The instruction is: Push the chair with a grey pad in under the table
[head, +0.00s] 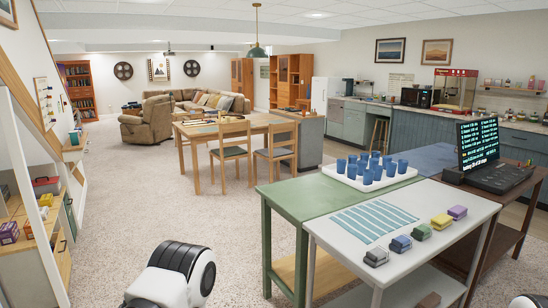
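A wooden dining table (190,130) stands mid-room. The left chair (234,132) has a greyish pad (228,153). The right chair (284,134) also has a dark greyish pad (270,153). At this distance I cannot tell surely which pad is the grey one. Both chairs are upright, and their seats appear to stand out from the table edge. Neither of my grippers shows; only parts of my arms show at the bottom edge, far from the chairs.
A green table (285,201) and white table (338,238) stand close at right, with a white tray (330,172) of blue cups and several coloured blocks. Open carpet (145,190) lies between. A brown armchair (148,120) stands beyond.

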